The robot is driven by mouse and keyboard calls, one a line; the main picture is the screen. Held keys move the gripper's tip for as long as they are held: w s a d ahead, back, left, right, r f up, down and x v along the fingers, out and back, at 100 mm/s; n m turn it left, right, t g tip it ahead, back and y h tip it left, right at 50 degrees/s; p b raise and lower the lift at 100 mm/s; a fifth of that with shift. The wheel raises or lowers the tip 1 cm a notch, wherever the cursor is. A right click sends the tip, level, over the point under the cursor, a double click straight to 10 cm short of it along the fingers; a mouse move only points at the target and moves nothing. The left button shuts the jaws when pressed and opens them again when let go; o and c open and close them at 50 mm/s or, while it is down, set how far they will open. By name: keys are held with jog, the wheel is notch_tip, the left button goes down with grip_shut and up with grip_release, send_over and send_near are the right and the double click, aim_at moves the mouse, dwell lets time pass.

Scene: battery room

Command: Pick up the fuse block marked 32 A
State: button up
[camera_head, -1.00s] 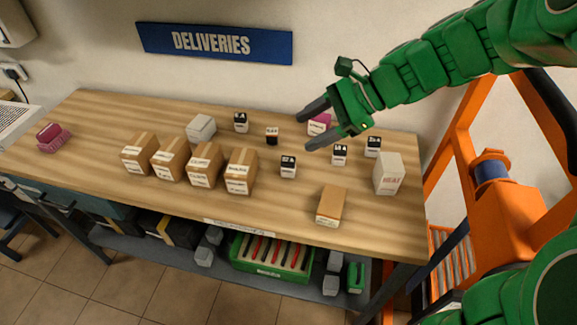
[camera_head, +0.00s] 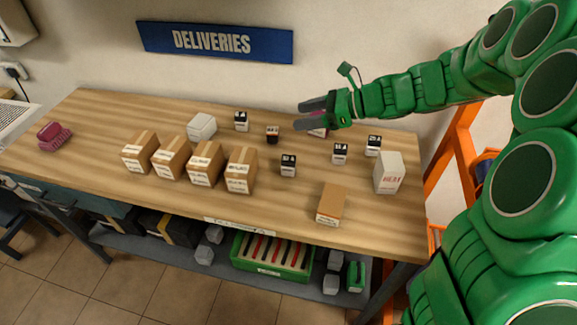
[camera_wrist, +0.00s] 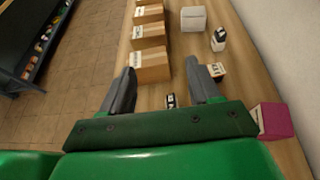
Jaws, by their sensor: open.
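Several small black-and-white fuse blocks stand apart on the wooden table. The one in the middle (camera_head: 288,166) seems to read 32 A, though its print is small. Others stand at the back (camera_head: 241,121), near the middle (camera_head: 272,134), and at the right (camera_head: 340,153) and (camera_head: 373,146). My gripper (camera_head: 299,116) is open and empty, above the back of the table and pointing left. In the wrist view, between the fingers of my gripper (camera_wrist: 163,72), a block that looks like the middle one (camera_wrist: 171,100) shows, partly hidden by the gripper body.
Several brown cartons (camera_head: 205,165) stand in a row left of the middle block. A white box (camera_head: 201,127) is behind them. A brown box (camera_head: 331,204) and a white box (camera_head: 388,173) are at the right.

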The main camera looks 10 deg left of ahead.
send_near(289, 161)
jog(key=x, duration=0.5)
jog(key=shift+w+a+f, duration=0.15)
jog(key=shift+w+f, duration=0.2)
jog(key=shift+x, duration=2.5)
jog(key=c, duration=1.1)
